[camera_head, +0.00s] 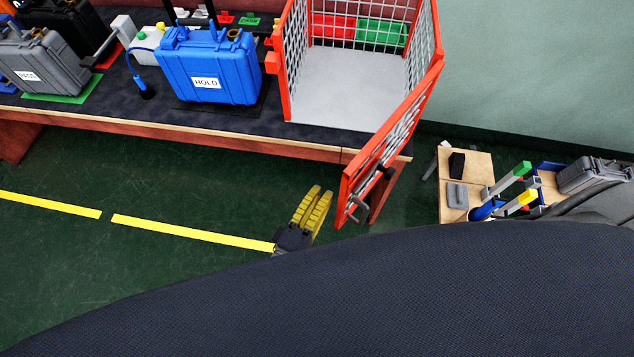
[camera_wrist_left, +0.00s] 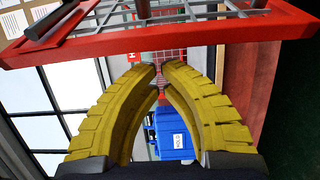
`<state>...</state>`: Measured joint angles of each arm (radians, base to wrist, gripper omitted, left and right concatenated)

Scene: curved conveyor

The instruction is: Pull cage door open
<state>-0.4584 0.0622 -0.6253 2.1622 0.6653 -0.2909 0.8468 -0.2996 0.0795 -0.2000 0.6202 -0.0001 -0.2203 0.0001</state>
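The red-framed mesh cage (camera_head: 288,70) stands on the dark bench. Its door (camera_head: 345,185) is swung outward past the bench's front edge, so the cage front is open. My left gripper (camera_head: 322,192) has yellow fingers and is left of the door's free end, apart from the handle. In the left wrist view its fingertips (camera_wrist_left: 160,70) nearly meet with nothing between them, and the door's red frame (camera_wrist_left: 190,36) crosses above them. My right gripper is not seen.
A blue HOLD case (camera_head: 208,65) and a grey case (camera_head: 45,62) stand on the bench (camera_head: 230,123) to the left. A small wooden table (camera_head: 478,163) with tools is at right. A large dark surface fills the lower foreground. Green floor with yellow lines is clear at left.

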